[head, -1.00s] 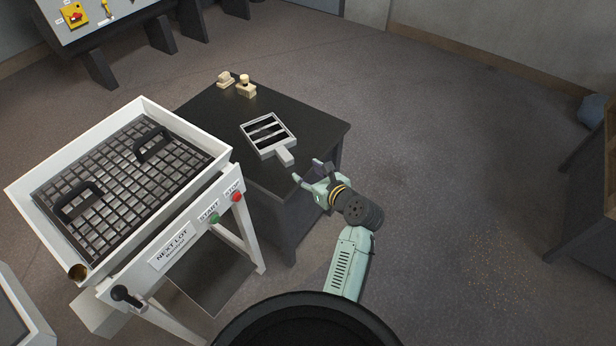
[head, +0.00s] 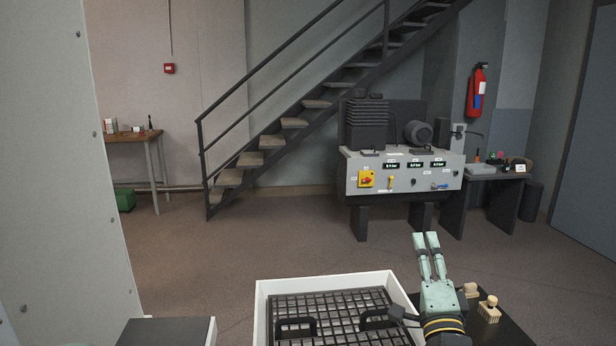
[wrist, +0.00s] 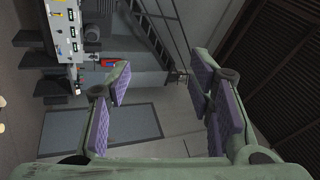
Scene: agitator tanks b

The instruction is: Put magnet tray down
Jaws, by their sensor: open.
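The magnet tray does not show in either current view. A second ago it lay on the dark table, a grey frame with dark bars and a short handle. A corner of that dark table (head: 512,334) shows at the bottom right of the head view. My gripper (head: 427,238) is raised, fingers pointing up and away, between the white-framed screen and the table. In the wrist view my gripper (wrist: 162,85) is open, with nothing between its purple-padded fingers.
The white-framed screen (head: 263,312) holds a black grid with two handles, close left of my arm. Two small wooden-handled brushes (head: 488,309) sit on the dark table. A control console (head: 405,175) and stairs stand beyond open floor (head: 230,240).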

